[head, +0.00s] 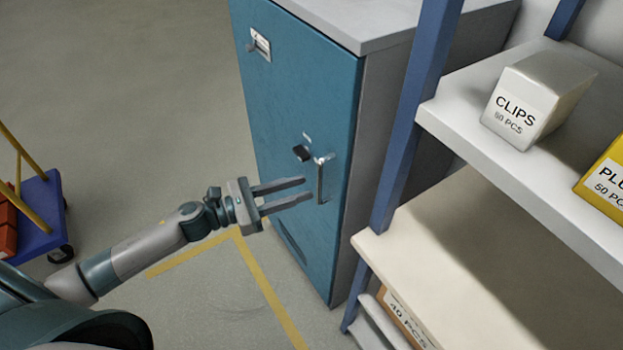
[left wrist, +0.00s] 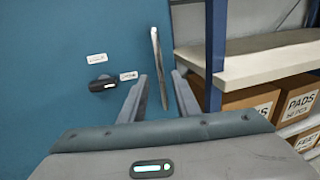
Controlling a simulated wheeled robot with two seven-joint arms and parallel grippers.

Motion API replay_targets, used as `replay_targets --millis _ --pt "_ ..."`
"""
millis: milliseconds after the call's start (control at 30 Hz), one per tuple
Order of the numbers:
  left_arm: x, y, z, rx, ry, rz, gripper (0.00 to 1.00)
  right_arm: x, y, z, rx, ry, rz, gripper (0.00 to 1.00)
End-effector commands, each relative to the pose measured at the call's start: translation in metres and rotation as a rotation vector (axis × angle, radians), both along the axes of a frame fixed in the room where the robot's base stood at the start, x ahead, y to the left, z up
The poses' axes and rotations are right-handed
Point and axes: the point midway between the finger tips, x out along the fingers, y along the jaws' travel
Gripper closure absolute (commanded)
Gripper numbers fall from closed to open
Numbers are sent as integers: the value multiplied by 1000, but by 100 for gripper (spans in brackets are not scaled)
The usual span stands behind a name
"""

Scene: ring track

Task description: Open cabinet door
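The blue cabinet door (head: 290,120) appears closed in the head view, on a cabinet with a grey top (head: 350,22). Its upright metal handle (head: 325,179) is near the door's right edge, with a black knob (head: 301,153) just left of it. My left gripper (head: 308,189) is open in front of the handle, fingers pointing at it. In the left wrist view the handle (left wrist: 158,65) runs down between the two fingers (left wrist: 158,80), and the black knob (left wrist: 102,84) is to the left. I cannot tell whether the fingers touch the handle. My right gripper is not in view.
A shelf rack with a blue post (head: 415,110) stands right of the cabinet, holding a CLIPS box (head: 535,98) and a yellow box (head: 605,185). A blue cart (head: 45,215) is at the far left. The floor before the door is clear.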

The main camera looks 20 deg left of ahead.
Motion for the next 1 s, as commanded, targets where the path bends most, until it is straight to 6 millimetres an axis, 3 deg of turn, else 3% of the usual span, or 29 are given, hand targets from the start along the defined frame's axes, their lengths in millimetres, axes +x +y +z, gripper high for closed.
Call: replay_targets --millis 300,700,733,833,1000 --pt "23 -27 2 -1 0 0 71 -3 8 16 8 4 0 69" --pt "26 -31 0 0 0 -1 71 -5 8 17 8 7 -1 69" --pt "26 -31 0 0 0 -1 73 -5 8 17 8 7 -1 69" --pt "26 -31 0 0 0 -1 97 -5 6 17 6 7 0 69" --pt "26 -31 0 0 0 -1 100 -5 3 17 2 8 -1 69"
